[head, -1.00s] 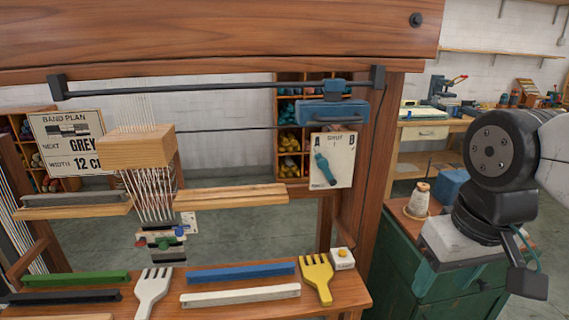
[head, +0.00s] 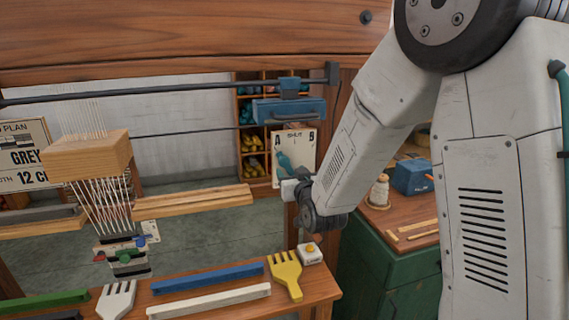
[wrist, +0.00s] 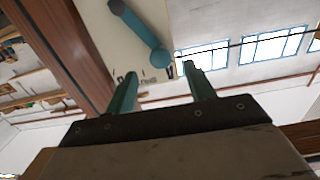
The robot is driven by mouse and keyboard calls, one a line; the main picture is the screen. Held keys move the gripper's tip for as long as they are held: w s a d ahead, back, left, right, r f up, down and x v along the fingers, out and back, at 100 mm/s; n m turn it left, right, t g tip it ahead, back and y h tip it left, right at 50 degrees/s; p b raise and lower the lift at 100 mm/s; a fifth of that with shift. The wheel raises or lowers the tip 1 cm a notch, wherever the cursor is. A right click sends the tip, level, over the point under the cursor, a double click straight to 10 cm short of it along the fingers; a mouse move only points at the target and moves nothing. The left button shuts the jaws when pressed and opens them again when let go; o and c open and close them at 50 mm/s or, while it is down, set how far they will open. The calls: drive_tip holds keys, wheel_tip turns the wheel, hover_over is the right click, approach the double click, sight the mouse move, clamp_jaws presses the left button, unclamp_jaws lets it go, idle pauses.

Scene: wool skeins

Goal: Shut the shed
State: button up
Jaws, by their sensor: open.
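No contact with the lever shows. In the head view my wrist is beside the plate's lower edge and the fingers are mostly hidden. White warp threads (head: 105,205) hang under a wooden block (head: 85,155).
A blue box-like part (head: 288,110) sits on the dark rail above the plate. The loom's right post stands close by my wrist. Below are a yellow comb (head: 285,275), a small button box (head: 311,253) and coloured bars. A green cabinet (head: 385,270) stands at right.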

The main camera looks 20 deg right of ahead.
sight(285, 163)
drive_tip(key=w, duration=0.8)
drive_tip(key=c, duration=1.2)
clamp_jaws()
